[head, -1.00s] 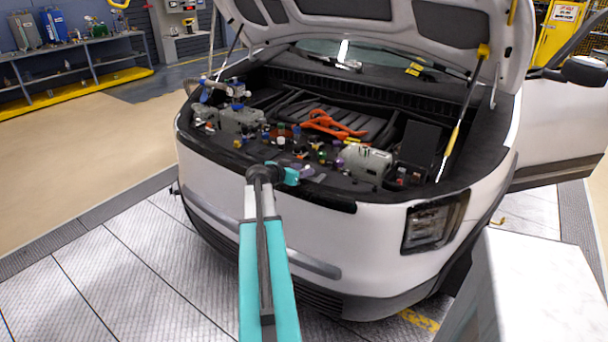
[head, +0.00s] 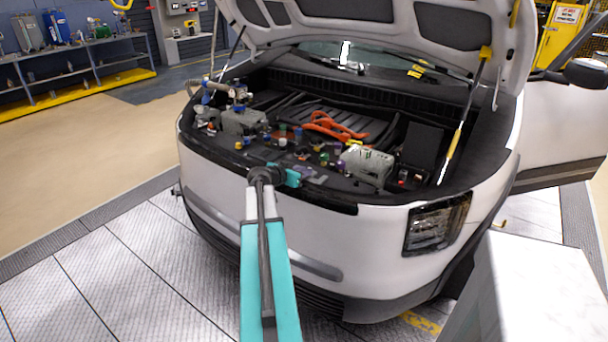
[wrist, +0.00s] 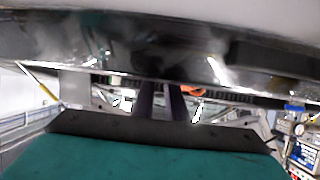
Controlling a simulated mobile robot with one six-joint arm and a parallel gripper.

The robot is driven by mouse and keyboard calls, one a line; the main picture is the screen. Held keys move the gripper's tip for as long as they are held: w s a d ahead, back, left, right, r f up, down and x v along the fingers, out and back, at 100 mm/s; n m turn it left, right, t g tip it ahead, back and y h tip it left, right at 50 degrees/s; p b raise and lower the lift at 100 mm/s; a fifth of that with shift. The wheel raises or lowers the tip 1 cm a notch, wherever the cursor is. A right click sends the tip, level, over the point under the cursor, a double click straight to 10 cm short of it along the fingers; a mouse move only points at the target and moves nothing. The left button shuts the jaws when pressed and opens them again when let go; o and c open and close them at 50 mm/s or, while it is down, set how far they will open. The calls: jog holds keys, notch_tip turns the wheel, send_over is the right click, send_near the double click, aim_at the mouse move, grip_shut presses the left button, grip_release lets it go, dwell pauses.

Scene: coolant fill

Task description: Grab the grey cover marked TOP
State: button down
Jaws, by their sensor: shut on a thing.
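My gripper (head: 302,178) is at the front edge of the open engine bay, past the teal wrist part. At this size its fingertips are hard to make out in the head view. In the wrist view my two dark fingers (wrist: 161,100) point away from me, close together. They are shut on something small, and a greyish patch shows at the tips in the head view. It fits the grey cover, but no TOP marking can be read, and the black bar and teal body of my wrist hide much.
The raised hood (head: 370,30) hangs over the bay. A grey reservoir (head: 366,164), orange cables (head: 330,125) and several small coloured caps crowd the bay. Blue and grey fittings (head: 232,100) stand at its left. A white block (head: 530,290) is at the lower right.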

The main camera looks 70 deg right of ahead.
jog(key=shift+r, duration=0.1)
jog(key=shift+r+b, duration=0.55)
jog(key=shift+r, duration=1.15)
jog(key=s+a+b, duration=0.1)
jog(key=a, duration=0.2)
jog(key=s+a+b, duration=0.1)
jog(key=s+a, duration=0.1)
jog(key=a, duration=0.1)
jog(key=s+a+b, duration=0.1)
jog(key=s+a, duration=0.1)
jog(key=a, duration=0.1)
jog(key=shift+s+a+r, duration=0.25)
jog(key=shift+a, duration=0.1)
jog(key=a+b, duration=0.1)
jog(key=s+b, duration=0.1)
jog(key=b, duration=0.1)
jog(key=shift+a+r, duration=0.1)
jog(key=shift+a, duration=0.3)
jog(key=shift+a+b, duration=0.1)
jog(key=shift+b, duration=1)
jog(key=a+b, duration=0.1)
jog(key=b, duration=0.6)
jog(key=shift+s+r+b, duration=0.1)
jog(key=shift+s+b, duration=0.2)
jog(key=shift+s, duration=0.1)
jog(key=b, duration=0.3)
jog(key=shift+s+a, duration=0.15)
jog(key=shift+a, duration=0.2)
